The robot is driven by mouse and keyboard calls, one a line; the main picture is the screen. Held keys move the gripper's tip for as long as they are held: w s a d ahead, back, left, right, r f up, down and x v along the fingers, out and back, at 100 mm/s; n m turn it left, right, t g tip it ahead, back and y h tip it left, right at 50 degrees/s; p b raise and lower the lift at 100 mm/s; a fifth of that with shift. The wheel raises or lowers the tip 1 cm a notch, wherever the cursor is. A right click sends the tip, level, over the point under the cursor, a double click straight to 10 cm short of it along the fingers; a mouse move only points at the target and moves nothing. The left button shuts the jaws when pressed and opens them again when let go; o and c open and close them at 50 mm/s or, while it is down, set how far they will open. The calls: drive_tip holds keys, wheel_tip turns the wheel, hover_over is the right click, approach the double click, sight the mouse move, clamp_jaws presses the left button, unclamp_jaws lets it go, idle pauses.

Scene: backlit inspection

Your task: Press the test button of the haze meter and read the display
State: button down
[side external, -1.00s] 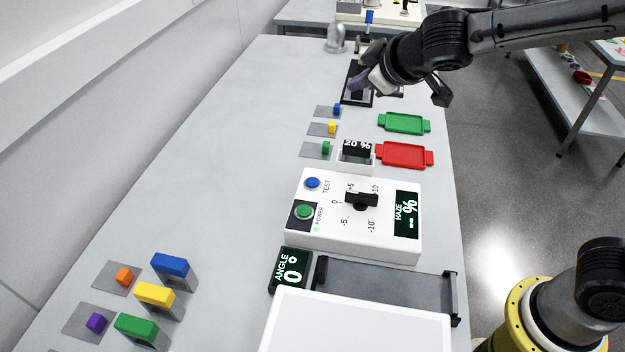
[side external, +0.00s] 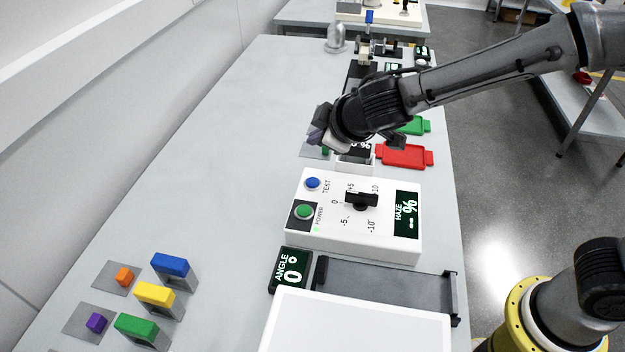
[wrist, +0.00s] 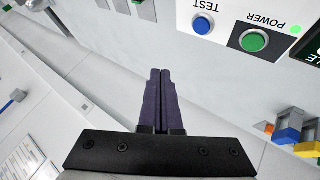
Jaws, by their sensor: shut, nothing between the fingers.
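The haze meter (side external: 330,235) is a white box on the table, seen whole in the side external view. Its blue TEST button (side external: 312,183) is at the far left of its top, above the green POWER button (side external: 304,211). The TEST button (wrist: 203,25) lies right of and above the fingertips there, and the POWER button (wrist: 254,40) farther right.
A black knob (side external: 361,200) stands up from the meter's top. A box marked % (side external: 355,163) and a red tray (side external: 404,156) lie beyond the meter. An ANGLE display (side external: 291,270) reads 0°. Coloured blocks (side external: 155,294) sit at lower left; the table's left middle is clear.

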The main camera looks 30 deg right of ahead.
sight(317, 184)
drive_tip(key=shift+f, duration=4.1)
drive_tip(key=shift+f, duration=0.1)
drive_tip(key=shift+f, duration=0.3)
drive_tip(key=shift+f, duration=0.45)
drive_tip(key=shift+r, duration=0.85)
drive_tip(key=shift+r, duration=2.5)
